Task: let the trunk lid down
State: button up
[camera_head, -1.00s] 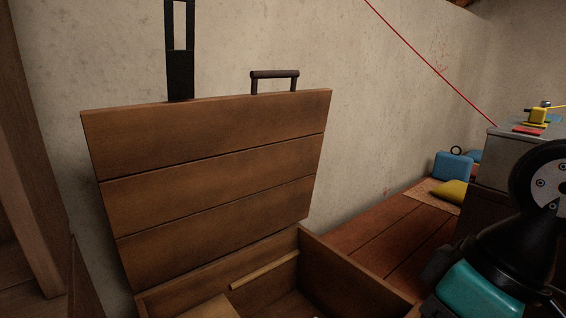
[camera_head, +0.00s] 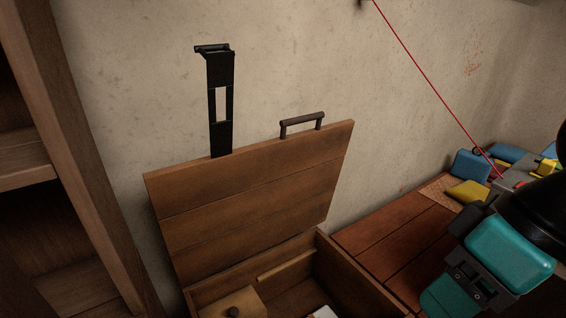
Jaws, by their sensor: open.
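The trunk lid (camera_head: 255,205) stands open, raised and leaning back near the wall. It is made of wide brown boards. A dark handle (camera_head: 302,123) and a black slotted hasp strap (camera_head: 219,100) stick up from its top edge. The trunk box (camera_head: 352,275) is open below the lid, with a small compartment cover bearing a dark knob (camera_head: 233,311) at its left and a pale object (camera_head: 324,313) partly cut off at the bottom. My arm, with black and teal parts, shows at the right, apart from the lid. My gripper's fingertips are not in view.
A wooden shelf unit (camera_head: 85,190) stands at the left. At the right are a blue cushion-like case (camera_head: 470,165), a yellow cushion (camera_head: 467,193) and a grey block (camera_head: 515,176) on the plank platform (camera_head: 385,235). A red cord (camera_head: 425,75) runs down across the wall.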

aim_at(215, 215)
jog(key=u, duration=0.45)
jog(key=k, duration=1.05)
jog(key=z, duration=0.4)
jog(key=i, duration=1.4)
jog(key=u, duration=0.6)
